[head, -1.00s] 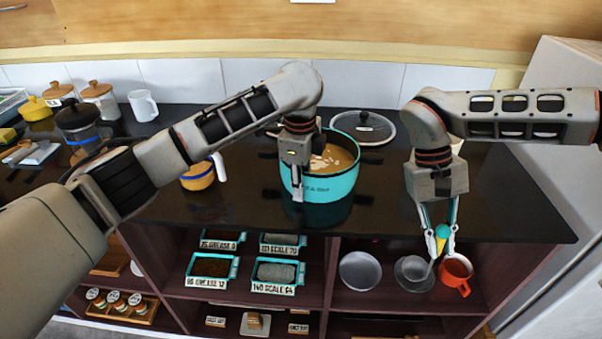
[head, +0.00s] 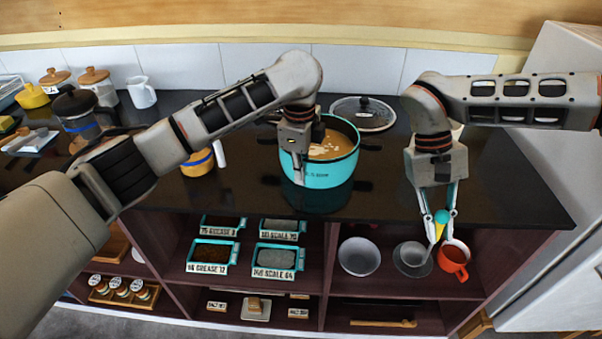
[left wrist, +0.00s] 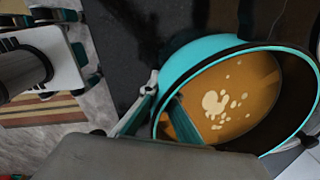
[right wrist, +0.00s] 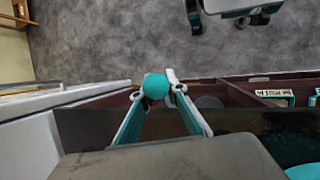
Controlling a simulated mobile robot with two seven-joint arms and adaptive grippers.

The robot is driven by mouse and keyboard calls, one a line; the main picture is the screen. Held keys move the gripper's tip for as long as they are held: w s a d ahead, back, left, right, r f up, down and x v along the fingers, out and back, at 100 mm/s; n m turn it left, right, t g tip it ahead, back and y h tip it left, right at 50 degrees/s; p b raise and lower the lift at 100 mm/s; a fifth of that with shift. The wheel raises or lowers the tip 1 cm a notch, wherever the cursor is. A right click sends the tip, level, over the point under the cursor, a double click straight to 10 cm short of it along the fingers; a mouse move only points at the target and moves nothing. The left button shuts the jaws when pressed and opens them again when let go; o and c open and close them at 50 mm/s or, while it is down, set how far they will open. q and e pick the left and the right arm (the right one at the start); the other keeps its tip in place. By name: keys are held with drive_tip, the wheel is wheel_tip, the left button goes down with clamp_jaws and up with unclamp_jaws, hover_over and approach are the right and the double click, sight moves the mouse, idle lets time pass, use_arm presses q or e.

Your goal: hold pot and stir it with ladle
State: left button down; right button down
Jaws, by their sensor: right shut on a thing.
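The turquoise pot (head: 325,174) stands upright on the dark counter with brown liquid in it. It also shows in the left wrist view (left wrist: 185,62). My left gripper (head: 298,178) is at the pot's near left rim, pointing down. In the left wrist view its fingers (left wrist: 163,108) are apart, one outside the wall and one inside over the liquid. My right gripper (head: 437,238) is shut on the ladle (head: 441,218), in front of the counter's front edge. The ladle's turquoise knob (right wrist: 155,86) shows between the fingers in the right wrist view. Its lower end is hard to make out.
A glass lid (head: 362,113) lies behind the pot. A yellow cup (head: 197,163) stands left of it. A grey bowl (head: 359,256), a smaller bowl (head: 408,256) and a red mug (head: 454,262) sit on the shelf below.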

use_arm(q)
drive_tip(key=c, duration=2.2)
unclamp_jaws()
drive_tip(key=shift+r, duration=0.1)
drive_tip(key=r, duration=1.1)
drive_tip(key=shift+s+a+r, duration=0.1)
drive_tip(key=shift+s+r, duration=0.15)
drive_tip(key=shift+r, duration=0.15)
